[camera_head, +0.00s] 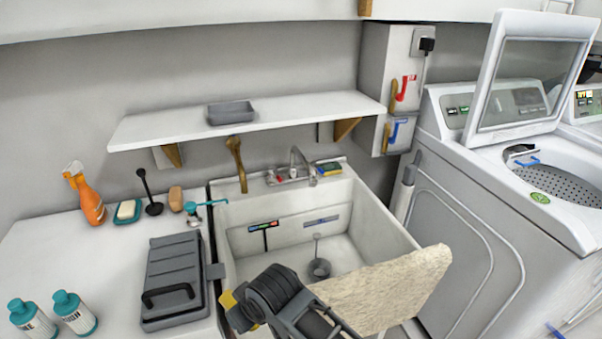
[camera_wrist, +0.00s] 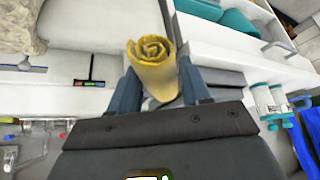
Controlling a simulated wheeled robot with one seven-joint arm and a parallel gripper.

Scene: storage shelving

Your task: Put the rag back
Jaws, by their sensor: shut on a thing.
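A yellow rolled rag (camera_wrist: 155,70) is held between the two fingers of my gripper (camera_wrist: 159,88), its spiral end facing up in the wrist view. In the head view only a small yellow part of the rag (camera_head: 228,300) shows beside my gripper (camera_head: 238,312), at the front left of the white sink (camera_head: 385,220). My gripper is shut on the rag; my arm hides the rest of it. A beige cloth (camera_head: 385,290) hangs at the sink's front right, and its edge also shows at the top left of the wrist view (camera_wrist: 20,25).
A white wall shelf (camera_head: 290,112) carries a grey tray (camera_head: 230,112). On the left counter stand an orange spray bottle (camera_head: 90,203), a soap dish (camera_head: 127,212), a black case (camera_head: 172,280) and teal bottles (camera_head: 74,312). A washer (camera_head: 470,235) with its lid up stands at right.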

